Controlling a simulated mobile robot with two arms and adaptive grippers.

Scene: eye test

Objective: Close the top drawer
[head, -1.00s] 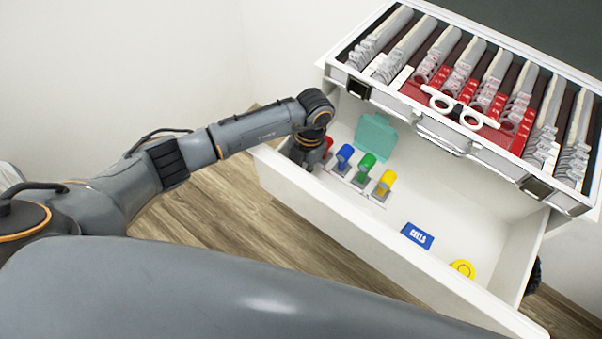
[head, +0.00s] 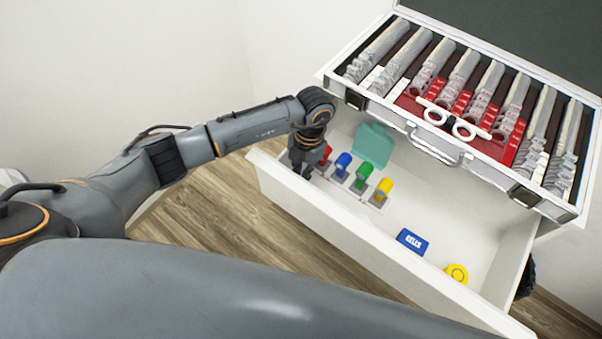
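The white top drawer (head: 360,238) stands pulled out below the cabinet top, its inside in view. My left gripper (head: 302,168) points down at the drawer's left end, just behind the front panel and beside a red-ended holder (head: 325,154). I cannot tell whether it touches the drawer. Its fingers are small and dark, so whether they are open or shut is unclear. My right gripper is not in view.
In the drawer lie blue (head: 343,161), green (head: 365,170) and yellow (head: 386,186) holders, a teal item (head: 374,140), a blue box (head: 412,241) and a yellow roll (head: 457,273). An open lens case (head: 400,117) with white glasses (head: 463,130) sits above. Wooden floor (head: 225,215) lies left.

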